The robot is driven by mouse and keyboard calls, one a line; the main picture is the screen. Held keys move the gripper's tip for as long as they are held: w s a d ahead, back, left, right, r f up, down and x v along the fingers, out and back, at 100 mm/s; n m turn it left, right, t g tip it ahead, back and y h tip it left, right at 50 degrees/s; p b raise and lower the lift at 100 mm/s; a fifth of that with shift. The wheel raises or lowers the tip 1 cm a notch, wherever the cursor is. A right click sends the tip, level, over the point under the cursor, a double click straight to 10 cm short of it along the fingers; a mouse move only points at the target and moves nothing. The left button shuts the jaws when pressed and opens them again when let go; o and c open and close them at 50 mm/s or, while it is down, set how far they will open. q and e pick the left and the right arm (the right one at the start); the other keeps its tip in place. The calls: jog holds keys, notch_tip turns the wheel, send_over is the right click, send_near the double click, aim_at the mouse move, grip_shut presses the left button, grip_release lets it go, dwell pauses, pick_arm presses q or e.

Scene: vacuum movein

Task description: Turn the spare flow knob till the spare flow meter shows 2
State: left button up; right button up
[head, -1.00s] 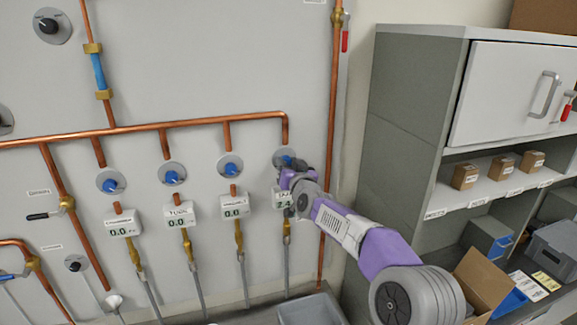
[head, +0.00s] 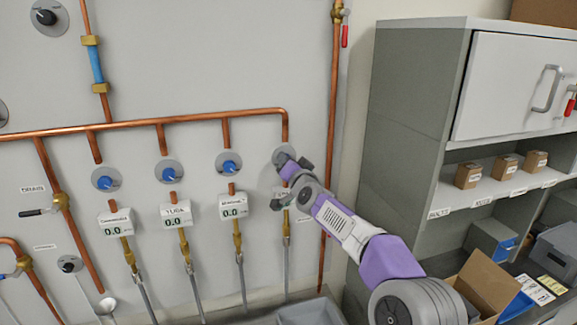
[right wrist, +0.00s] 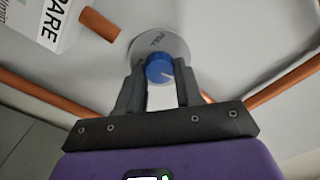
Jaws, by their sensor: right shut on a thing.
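The spare flow knob (right wrist: 158,66) is blue, with a pale pointer line, on a round grey plate in the right wrist view. My right gripper (right wrist: 160,78) is shut on it, one finger on each side. In the head view my right gripper (head: 287,163) hides the knob, at the right end of the row. The spare flow meter (head: 281,200) hangs below, partly behind my gripper, and its reading cannot be made out. In the right wrist view only part of the meter's label (right wrist: 48,22) shows, not its digits. My left gripper is not in view.
Three similar blue knobs, one being the nearest (head: 229,163), sit to the left, with meters such as the nearest one (head: 233,206) reading 0.0. A vertical copper pipe (head: 331,120) and a grey cabinet (head: 411,110) stand to the right. An open carton (head: 486,287) lies below the shelf.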

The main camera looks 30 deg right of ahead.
dwell(0.4)
jog(key=o, duration=1)
jog(key=shift+o, duration=0.2)
jog(key=b+v, duration=0.1)
jog(key=v, duration=0.6)
jog(key=shift+s+b, duration=0.3)
jog(key=shift+b, duration=0.1)
jog(key=shift+f, duration=0.1)
